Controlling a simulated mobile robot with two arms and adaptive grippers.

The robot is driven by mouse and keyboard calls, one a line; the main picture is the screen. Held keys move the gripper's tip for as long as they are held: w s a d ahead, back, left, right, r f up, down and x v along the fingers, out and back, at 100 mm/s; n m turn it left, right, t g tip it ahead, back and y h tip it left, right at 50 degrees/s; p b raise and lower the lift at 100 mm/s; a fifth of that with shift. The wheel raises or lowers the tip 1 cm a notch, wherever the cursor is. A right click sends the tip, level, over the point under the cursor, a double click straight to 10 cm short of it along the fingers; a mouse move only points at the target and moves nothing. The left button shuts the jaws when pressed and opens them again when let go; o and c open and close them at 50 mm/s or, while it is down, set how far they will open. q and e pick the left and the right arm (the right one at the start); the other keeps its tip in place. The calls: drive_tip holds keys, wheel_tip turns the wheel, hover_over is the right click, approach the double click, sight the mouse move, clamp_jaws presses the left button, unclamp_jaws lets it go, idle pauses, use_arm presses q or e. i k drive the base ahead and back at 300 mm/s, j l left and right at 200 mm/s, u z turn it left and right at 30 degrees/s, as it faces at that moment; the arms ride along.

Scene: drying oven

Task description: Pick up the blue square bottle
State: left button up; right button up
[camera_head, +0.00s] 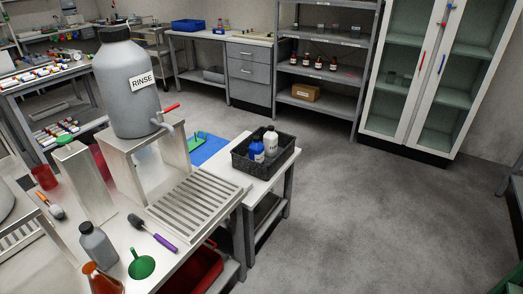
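Neither of my grippers is in view.
A large grey RINSE container (120,85) with a red-handled tap stands on a metal stand left of the crate. A slatted rack (195,205), grey bottle (97,243) and green funnel (141,267) are nearer. Floor right of the table is clear.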

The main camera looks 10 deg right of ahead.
sight(256, 149)
drive_tip(key=i+l+u, duration=0.15)
drive_tip(key=i+l, duration=0.15)
drive_tip(key=i+l+u, duration=0.1)
drive_tip(key=i+l, duration=0.15)
drive_tip(key=l, duration=0.25)
drive_tip(key=i+l+u, duration=0.15)
drive_tip(key=l, duration=0.25)
drive_tip(key=i, duration=0.05)
